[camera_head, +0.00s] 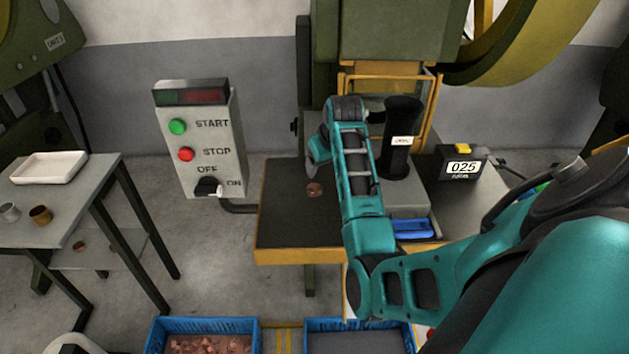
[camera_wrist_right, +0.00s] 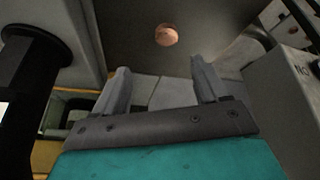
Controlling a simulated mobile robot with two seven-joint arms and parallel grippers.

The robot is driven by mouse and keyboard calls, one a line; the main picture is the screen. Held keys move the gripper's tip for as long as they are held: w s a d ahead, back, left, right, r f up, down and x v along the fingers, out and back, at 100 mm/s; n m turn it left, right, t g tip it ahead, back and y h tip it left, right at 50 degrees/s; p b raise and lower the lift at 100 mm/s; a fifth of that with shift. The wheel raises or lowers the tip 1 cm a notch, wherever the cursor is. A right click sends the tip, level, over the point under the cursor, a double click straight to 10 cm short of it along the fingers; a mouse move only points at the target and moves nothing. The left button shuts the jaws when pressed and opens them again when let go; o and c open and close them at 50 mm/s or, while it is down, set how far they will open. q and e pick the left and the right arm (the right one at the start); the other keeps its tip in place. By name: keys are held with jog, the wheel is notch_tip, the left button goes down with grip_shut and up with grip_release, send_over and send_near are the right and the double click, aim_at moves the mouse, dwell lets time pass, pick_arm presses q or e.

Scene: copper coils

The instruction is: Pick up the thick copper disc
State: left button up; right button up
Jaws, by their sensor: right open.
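A small round copper disc (camera_head: 314,189) lies on the dark top of the press table (camera_head: 285,222), near its middle. The right wrist view shows the disc (camera_wrist_right: 166,35) beyond the fingertips, roughly centred between them. My right gripper (camera_head: 314,158) is just behind and above the disc in the head view, partly hidden by my teal wrist. In the wrist view its two grey fingers (camera_wrist_right: 162,78) stand apart with nothing between them. The disc is apart from the fingers. My left gripper is not in view.
A black cylinder (camera_head: 401,140) stands right of my forearm, near a scale display (camera_head: 462,168). A START/STOP control box (camera_head: 203,145) is at left. Blue crates (camera_head: 252,324) sit below in front; one holds copper pieces. A side table (camera_head: 70,212) is far left.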

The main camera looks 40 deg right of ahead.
jog(key=r, duration=0.1)
jog(key=y+b, duration=0.1)
jog(key=b, duration=0.1)
send_near(314, 190)
jog(key=shift+w+f, duration=0.1)
jog(key=shift+w, duration=0.05)
jog(key=shift+x, duration=0.85)
jog(key=b+x, duration=0.1)
jog(key=x, duration=0.3)
jog(key=shift+a+f+b, duration=0.1)
jog(key=shift+b, duration=0.3)
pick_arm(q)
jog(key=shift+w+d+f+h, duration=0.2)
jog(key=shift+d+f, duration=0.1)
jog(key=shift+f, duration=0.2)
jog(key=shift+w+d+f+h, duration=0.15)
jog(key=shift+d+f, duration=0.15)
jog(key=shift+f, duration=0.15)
pick_arm(e)
jog(key=shift+c, duration=0.4)
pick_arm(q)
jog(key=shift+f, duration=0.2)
pick_arm(e)
jog(key=c, duration=1.2)
